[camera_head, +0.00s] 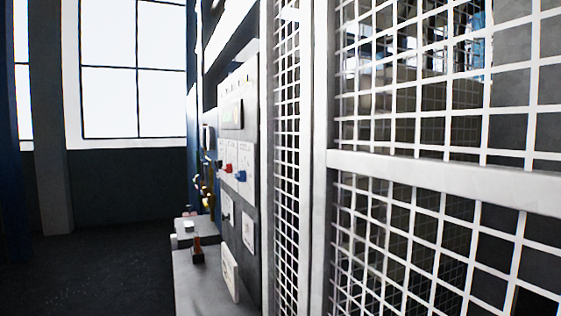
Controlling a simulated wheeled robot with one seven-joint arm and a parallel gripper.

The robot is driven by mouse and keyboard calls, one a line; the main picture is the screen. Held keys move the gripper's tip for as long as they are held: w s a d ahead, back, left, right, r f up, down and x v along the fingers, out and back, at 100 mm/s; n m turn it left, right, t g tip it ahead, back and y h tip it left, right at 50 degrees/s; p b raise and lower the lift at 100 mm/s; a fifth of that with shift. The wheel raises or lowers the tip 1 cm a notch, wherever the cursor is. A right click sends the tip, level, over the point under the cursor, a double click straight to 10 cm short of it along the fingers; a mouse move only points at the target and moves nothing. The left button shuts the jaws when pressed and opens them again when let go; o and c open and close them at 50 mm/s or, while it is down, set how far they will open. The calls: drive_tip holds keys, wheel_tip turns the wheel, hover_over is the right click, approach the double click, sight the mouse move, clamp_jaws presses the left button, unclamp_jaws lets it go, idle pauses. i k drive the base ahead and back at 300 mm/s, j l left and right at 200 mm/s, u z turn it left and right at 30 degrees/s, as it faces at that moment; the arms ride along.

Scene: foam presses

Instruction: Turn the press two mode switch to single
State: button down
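A grey control panel (251,130) stands at middle left, seen at a steep angle. It carries a small screen (232,114), a red knob or button (229,168) and a blue knob or button (240,176). A small dark switch-like part (226,216) sits on a white plate lower on the panel. The labels are too small to read, so I cannot tell which part is the press two mode switch or its setting. My gripper is not in view.
A white wire mesh fence (440,180) with a thick rail fills the right side, close by. A grey ledge or box (205,285) with small items juts out below the panel. Dark floor (90,265) is open at left, before a wall with a large window (135,70).

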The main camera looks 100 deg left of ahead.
sight(219, 164)
drive_tip(key=u, duration=3)
drive_tip(key=i+j+z, duration=0.15)
drive_tip(key=i+j, duration=0.15)
drive_tip(key=i+j+z, duration=0.1)
drive_tip(key=i+j, duration=0.2)
drive_tip(key=j, duration=0.15)
drive_tip(key=i+j+z, duration=0.15)
drive_tip(key=j, duration=0.25)
drive_tip(key=i, duration=0.1)
